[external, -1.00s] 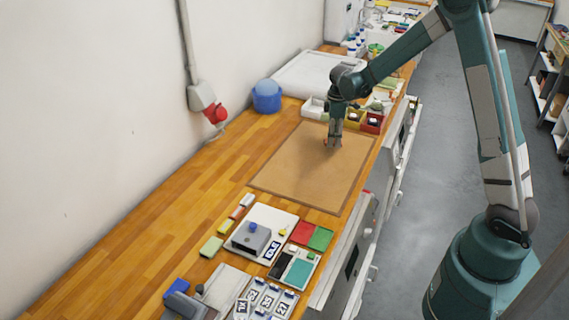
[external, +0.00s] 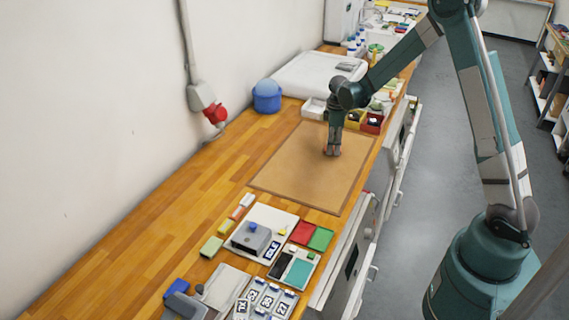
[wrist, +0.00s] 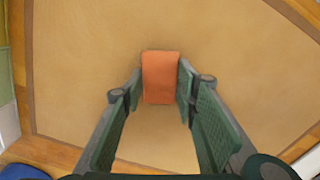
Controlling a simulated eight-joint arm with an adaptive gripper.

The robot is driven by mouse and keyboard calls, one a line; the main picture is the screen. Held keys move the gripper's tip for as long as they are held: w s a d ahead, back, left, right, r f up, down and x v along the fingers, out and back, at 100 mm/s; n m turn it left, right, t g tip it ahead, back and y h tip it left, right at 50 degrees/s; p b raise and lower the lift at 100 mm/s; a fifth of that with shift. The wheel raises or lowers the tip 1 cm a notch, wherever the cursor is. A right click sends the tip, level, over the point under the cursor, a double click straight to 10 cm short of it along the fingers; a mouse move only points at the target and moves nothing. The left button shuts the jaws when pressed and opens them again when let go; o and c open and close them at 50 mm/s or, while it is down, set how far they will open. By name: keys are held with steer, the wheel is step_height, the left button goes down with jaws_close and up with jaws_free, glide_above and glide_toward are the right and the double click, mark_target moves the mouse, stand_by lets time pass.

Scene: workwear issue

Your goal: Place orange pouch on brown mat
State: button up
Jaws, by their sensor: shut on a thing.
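The orange pouch (wrist: 160,78) is between the two green fingers of my gripper (wrist: 160,90) in the wrist view, and the fingers are shut on it. The brown mat (wrist: 85,60) fills most of the wrist view beneath the pouch. In the external view my gripper (external: 332,152) points down over the far part of the brown mat (external: 300,180).
Small bins, one red (external: 372,122), stand just beyond the mat. A blue round container (external: 267,96) stands by the wall. A stamp device on a white board (external: 252,237) and red and green pads (external: 310,234) lie at the near side. Most of the mat is clear.

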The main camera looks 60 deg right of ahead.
steer(key=shift+f, duration=0.1)
steer(key=o, duration=0.9)
step_height(320, 180, up, 12)
steer(key=shift+r, duration=0.15)
stand_by(0.6)
stand_by(0.5)
